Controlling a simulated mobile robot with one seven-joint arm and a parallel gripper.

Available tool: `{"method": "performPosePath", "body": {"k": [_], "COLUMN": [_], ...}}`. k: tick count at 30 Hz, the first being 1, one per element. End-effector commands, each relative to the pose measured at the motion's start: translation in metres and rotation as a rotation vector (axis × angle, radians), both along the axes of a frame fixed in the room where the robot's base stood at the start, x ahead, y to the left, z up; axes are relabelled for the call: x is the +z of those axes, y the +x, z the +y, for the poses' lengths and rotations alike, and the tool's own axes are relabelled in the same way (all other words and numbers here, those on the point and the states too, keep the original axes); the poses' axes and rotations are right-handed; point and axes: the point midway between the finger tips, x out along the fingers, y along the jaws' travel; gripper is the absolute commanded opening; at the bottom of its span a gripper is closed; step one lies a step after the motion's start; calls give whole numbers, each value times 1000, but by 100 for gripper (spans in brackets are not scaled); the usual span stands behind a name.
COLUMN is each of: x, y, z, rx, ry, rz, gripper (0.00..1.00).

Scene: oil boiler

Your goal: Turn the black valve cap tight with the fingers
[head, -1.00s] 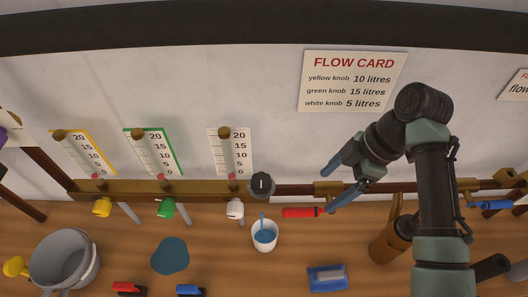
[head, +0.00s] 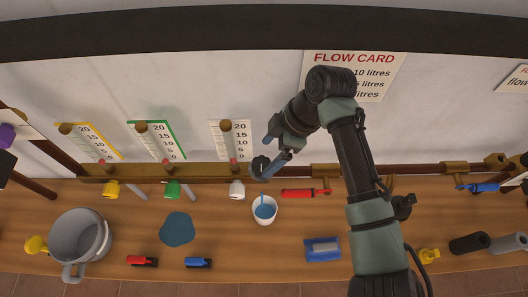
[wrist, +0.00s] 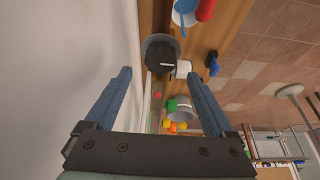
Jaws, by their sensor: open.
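The black valve cap (head: 260,164) is a dark round knob with a light mark, on the brass pipe rail right of the white knob (head: 237,190). In the head view my fingers partly hide it. My gripper (head: 264,158) is open, with its blue fingers at the cap. In the wrist view the cap (wrist: 161,56) lies ahead, in line with the gap between the open fingertips of my gripper (wrist: 157,72). I cannot tell whether either finger touches it.
A white cup (head: 264,214) of blue liquid stands below the cap. A red lever (head: 300,193) is close to the right. The wall with the flow card (head: 352,76) is behind. A grey pot (head: 78,237) and a blue puddle (head: 177,229) lie left.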

Motion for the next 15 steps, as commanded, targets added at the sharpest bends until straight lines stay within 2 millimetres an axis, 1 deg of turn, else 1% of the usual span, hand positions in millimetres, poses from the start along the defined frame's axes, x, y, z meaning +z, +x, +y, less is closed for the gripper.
{"method": "performPosePath", "body": {"k": [1, 3, 6, 10, 15], "x": [-10, -20, -32, -40, -43], "y": [-1, -1, -1, 0, 0], "z": [2, 5, 10, 13, 14], "rx": [-5, -5, -4, -5, -4], "ry": [0, -1, -1, -1, -2], "rz": [9, 8, 6, 4, 4], "gripper": [88, 88, 88, 88, 88]}}
